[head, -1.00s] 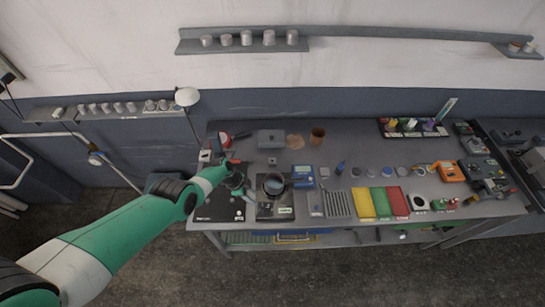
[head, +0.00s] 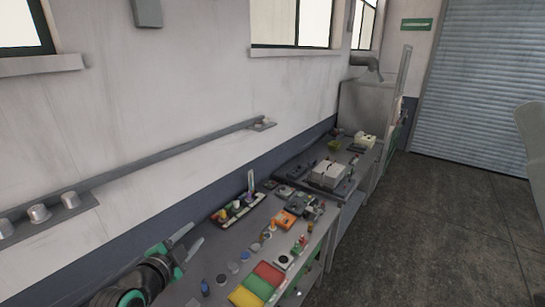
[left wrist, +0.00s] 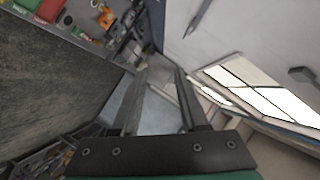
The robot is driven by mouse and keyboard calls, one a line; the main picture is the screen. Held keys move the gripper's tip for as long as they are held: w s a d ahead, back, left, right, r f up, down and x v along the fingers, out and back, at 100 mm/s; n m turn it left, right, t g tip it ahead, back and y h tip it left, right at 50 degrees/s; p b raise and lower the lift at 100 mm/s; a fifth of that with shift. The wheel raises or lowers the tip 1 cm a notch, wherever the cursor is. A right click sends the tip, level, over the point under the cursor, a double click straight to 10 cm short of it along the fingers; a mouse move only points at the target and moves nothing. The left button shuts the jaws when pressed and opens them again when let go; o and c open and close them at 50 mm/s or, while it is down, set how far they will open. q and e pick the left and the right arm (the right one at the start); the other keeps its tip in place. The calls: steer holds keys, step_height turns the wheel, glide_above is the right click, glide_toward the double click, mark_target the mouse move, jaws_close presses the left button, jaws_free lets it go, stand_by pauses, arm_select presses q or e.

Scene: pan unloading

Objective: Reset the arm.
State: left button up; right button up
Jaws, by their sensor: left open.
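My left gripper (head: 193,239) is at the lower left of the head view, raised over the workbench (head: 238,255). Its two grey fingers are spread apart with nothing between them. In the left wrist view the open fingers (left wrist: 159,74) also show empty, with the wall and window beyond them. My right gripper is in neither view now. No pan shows in the current frames.
The bench holds a red tray (head: 268,273), a green tray (head: 257,286), a yellow tray (head: 243,298), an orange device (head: 284,219) and a rack of small items (head: 237,208). A wall shelf (head: 75,203) carries metal cups. Open floor (head: 430,215) lies to the right.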

arm_select(q)
steer(key=s+d+r+n+t, duration=0.1)
steer(key=s+d+r+t, duration=0.15)
steer(key=r, duration=0.45)
steer(key=s+d+r+t+h, duration=0.1)
steer(key=s+d+r+t, duration=0.15)
steer(key=r, duration=0.55)
steer(key=s+d+r+n+t, duration=0.1)
steer(key=s+r, duration=0.2)
steer(key=r, duration=0.4)
steer(key=s+a+r+n+t, duration=0.2)
steer(key=s+r+n+t, duration=0.5)
steer(key=s+r, duration=0.8)
steer(key=s+n, duration=0.2)
steer(key=s, duration=0.1)
steer(key=shift+s+n+y, duration=0.25)
steer(key=shift+n+y, duration=0.15)
